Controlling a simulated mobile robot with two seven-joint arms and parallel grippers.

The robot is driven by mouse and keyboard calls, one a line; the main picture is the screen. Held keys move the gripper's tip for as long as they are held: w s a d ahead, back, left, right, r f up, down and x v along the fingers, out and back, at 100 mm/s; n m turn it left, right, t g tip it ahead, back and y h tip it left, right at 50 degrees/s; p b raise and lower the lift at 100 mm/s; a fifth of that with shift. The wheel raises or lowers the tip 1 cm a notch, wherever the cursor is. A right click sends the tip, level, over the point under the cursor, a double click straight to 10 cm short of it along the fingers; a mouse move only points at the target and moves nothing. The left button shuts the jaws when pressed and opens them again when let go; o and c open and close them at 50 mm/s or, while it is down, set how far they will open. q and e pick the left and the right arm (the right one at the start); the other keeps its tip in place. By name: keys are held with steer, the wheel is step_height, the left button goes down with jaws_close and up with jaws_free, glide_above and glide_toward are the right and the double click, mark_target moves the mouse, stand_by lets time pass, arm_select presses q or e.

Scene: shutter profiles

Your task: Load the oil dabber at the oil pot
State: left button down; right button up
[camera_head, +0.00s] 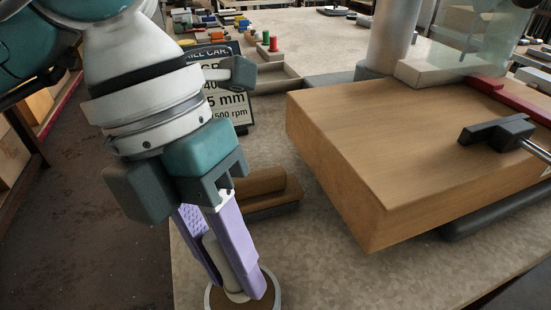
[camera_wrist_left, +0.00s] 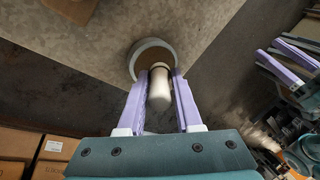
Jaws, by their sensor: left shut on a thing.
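My left gripper (camera_head: 240,285) comes down from the upper left with its purple fingers shut on the oil dabber (camera_head: 213,252), a pale cylinder. In the left wrist view the dabber (camera_wrist_left: 160,88) sits between the two fingers. Its lower end is over the oil pot (camera_head: 276,290), a round grey-rimmed vessel with a brown inside. The pot's rim (camera_wrist_left: 137,57) also shows in the left wrist view. Whether the dabber's tip touches the oil is hidden. My right gripper (camera_wrist_left: 268,47) shows at the right edge of the left wrist view, its purple fingers apart and empty.
A large wooden block (camera_head: 410,150) stands right of the pot. A brown wooden piece (camera_head: 265,188) lies on a dark base behind the gripper. A sign (camera_head: 238,103) stands behind it. The bench's left edge is close to the pot; bare bench (camera_head: 350,280) lies to the right.

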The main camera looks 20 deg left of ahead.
arm_select(q)
steer(key=shift+f+b, duration=0.3)
steer(key=shift+f, duration=0.2)
stand_by(1.1)
step_height(320, 180, up, 7)
steer(key=p, duration=0.6)
steer(key=shift+r, duration=0.1)
stand_by(0.5)
